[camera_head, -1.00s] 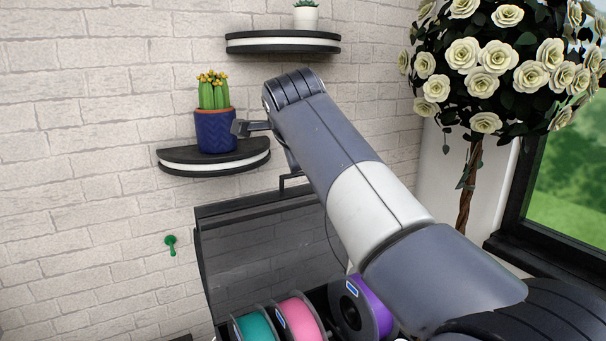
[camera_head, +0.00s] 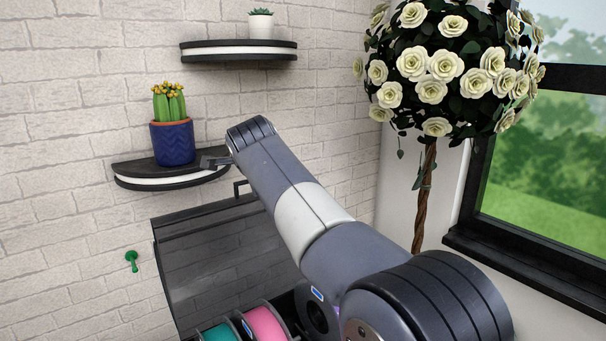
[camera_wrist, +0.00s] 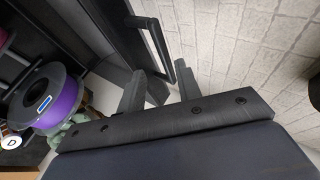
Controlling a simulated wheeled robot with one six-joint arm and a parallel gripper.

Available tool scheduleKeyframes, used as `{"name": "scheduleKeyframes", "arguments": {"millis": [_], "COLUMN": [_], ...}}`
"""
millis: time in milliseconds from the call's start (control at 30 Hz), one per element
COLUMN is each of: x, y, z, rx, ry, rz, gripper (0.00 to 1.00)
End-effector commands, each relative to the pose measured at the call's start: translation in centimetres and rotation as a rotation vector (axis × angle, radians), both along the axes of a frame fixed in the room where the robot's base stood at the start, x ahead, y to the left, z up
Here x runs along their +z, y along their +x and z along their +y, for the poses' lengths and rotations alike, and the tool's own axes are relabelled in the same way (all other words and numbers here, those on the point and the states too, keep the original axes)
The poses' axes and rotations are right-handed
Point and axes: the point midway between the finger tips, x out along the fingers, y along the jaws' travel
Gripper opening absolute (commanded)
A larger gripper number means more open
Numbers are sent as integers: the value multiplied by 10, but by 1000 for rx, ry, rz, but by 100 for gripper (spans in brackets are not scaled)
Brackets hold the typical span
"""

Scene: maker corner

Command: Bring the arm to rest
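My arm (camera_head: 290,205) reaches up and left across the head view. A blue pot (camera_head: 172,146) with a flowering cactus (camera_head: 169,104) stands upright on that shelf, left of my gripper, with a visible gap between.
Below my arm is a box with a raised dark see-through lid (camera_head: 215,260) and handle (camera_wrist: 155,45). It holds teal (camera_head: 218,333), pink (camera_head: 264,326) and purple (camera_wrist: 55,103) spools. A green wall hook (camera_head: 131,261), upper shelf (camera_head: 240,51) and rose tree (camera_head: 430,70) surround it.

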Motion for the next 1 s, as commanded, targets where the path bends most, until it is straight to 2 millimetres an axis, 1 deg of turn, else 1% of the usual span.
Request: {"name": "scheduleKeyframes", "arguments": {"millis": [100, 200, 633, 767, 1000], "x": [-7, -12, -16, -11, 12], "y": [12, 17, 20, 17, 2], "z": [1, 2, 2, 1, -8], "rx": [-2, -1, -1, 2, 14], "ry": [-1, -1, -1, 3, 18], "rz": [2, 1, 3, -5, -43], "gripper": [33, 33, 33, 33, 33]}}
